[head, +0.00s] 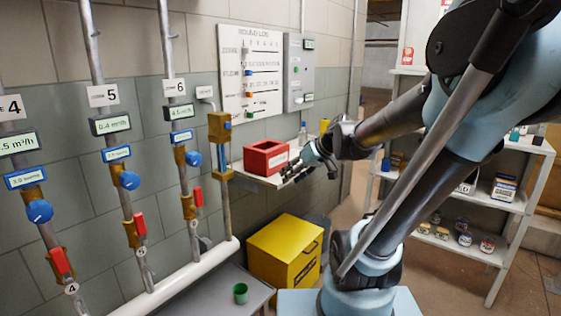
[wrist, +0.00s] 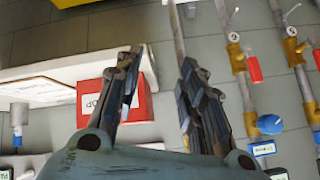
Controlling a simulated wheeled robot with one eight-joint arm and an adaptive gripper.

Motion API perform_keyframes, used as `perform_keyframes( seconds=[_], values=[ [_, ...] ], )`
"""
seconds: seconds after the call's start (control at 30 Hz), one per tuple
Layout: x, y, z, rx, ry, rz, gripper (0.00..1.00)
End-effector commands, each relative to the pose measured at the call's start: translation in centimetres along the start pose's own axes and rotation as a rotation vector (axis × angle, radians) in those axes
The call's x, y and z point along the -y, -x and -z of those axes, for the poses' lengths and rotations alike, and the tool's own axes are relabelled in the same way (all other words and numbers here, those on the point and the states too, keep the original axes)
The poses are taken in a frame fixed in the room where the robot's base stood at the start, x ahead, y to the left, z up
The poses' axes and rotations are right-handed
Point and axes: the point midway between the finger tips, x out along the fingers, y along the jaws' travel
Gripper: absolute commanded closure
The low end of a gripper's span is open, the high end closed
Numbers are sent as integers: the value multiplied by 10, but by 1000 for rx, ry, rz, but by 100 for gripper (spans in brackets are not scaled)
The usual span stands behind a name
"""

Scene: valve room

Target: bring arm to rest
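My arm reaches across the right half of the head view toward the wall shelf. My gripper (head: 290,174) is in front of the small wall shelf (head: 252,178), close to the red box (head: 266,157) that stands on it. In the wrist view my gripper (wrist: 158,62) has its two fingers spread apart with nothing between them. The red box (wrist: 138,105) shows behind the left finger there. I cannot tell whether finger and box touch.
Pipes with blue knobs (head: 130,180) and red levers (head: 139,224) run along the left wall. A yellow bin (head: 286,250) stands on the floor below the shelf. A green cup (head: 240,292) sits on a grey surface. A shelf rack (head: 510,204) with goods stands at right.

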Motion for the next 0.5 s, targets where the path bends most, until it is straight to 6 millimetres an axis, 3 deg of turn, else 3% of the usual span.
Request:
perform_keyframes(
  seconds=[0.03, 0.2, 0.5],
  values=[
    [-1, 4, -21, 42, -30, -28, 63],
    [-10, 19, -86, 178, -147, -144, 63],
    [-32, 51, -192, 360, -355, -399, 63]
  ],
)
